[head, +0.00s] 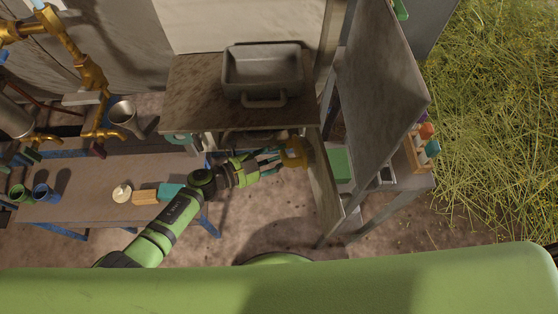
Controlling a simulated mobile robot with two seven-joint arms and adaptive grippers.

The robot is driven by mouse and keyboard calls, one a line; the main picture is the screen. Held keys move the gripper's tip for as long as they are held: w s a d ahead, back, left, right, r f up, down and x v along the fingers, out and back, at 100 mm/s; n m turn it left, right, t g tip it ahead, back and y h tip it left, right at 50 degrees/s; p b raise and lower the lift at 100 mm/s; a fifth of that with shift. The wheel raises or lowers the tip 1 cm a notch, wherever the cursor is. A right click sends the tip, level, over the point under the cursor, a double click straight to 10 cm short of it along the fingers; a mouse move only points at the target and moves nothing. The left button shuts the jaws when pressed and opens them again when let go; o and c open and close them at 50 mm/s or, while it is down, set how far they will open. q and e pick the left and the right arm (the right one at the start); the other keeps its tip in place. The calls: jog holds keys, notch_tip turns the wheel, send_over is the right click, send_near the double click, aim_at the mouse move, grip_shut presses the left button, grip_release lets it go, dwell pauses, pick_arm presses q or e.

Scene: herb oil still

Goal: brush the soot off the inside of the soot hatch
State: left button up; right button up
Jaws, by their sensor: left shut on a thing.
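My left gripper (280,160) reaches in from the left below the counter. Its fingers are shut on a yellow handle-like piece (295,152) at the edge of an upright brown panel (325,185). Whether this panel is the door of the soot hatch I cannot tell. The inside of the hatch and any soot are hidden under the counter or in shadow. I cannot make out a brush for certain. My right gripper is out of view.
A dark grey basin (262,70) stands on the counter (195,90) above the gripper. A low bench (85,208) at left holds blue and green cups, a pale round item and tan and teal blocks. A tall grey panel (380,90) and a shelf unit stand at right, grass beyond.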

pick_arm(q)
jog(key=shift+r+p, duration=1.15)
jog(key=shift+r, duration=0.05)
jog(key=shift+s+d+p, duration=1.15)
jog(key=shift+s+p, duration=1.2)
jog(key=shift+s, duration=6.1)
jog(key=a, duration=0.6)
jog(key=shift+s, duration=0.35)
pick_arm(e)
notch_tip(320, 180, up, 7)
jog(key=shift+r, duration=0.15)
